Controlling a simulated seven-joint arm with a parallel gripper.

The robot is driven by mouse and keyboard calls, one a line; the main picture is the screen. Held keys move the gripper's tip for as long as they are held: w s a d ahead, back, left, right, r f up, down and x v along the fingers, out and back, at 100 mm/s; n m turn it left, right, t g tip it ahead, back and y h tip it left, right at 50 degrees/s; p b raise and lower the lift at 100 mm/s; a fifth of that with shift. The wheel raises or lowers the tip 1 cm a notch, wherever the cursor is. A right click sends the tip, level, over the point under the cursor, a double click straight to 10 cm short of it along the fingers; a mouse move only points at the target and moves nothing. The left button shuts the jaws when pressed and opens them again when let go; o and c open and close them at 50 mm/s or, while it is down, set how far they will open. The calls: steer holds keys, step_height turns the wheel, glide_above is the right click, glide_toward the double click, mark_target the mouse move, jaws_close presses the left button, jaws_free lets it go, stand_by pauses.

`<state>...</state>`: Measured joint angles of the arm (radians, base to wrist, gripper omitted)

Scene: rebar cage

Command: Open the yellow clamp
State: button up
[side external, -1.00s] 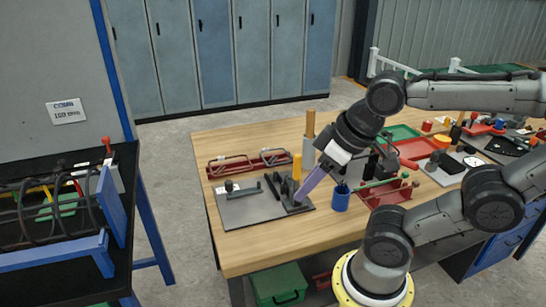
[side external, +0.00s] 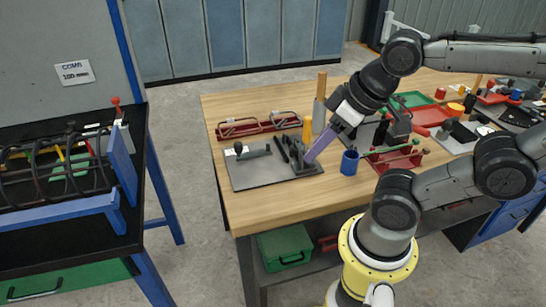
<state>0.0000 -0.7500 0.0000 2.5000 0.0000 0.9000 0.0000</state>
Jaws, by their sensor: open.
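The yellow clamp shows as an upright yellow handle (side external: 306,131) at the right end of a grey plate (side external: 255,172) on the wooden bench. Its dark base (side external: 306,168) is partly covered by my gripper. My gripper (side external: 309,158) reaches down from the upper right, with a long purple finger slanting to a tip just right of and below the handle. The finger tip is close to the clamp base; I cannot tell whether it touches. The jaws are open, with nothing visibly held. The second finger is not clearly visible.
Another clamp (side external: 252,153) with a dark handle lies on the same plate. A red rack (side external: 258,127) stands behind it. A blue cup (side external: 349,162) and a red holder (side external: 395,160) stand to the right. Bare wood lies in front of the plate.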

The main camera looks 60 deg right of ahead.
stand_by(0.4)
steer(key=shift+o, duration=0.6)
step_height(320, 180, up, 5)
steer(key=m+g, duration=0.6)
steer(key=m, duration=0.1)
glide_above(307, 127)
steer(key=d, duration=0.1)
step_height(307, 127, down, 13)
steer(key=shift+w+r, duration=0.1)
steer(key=shift+w, duration=0.05)
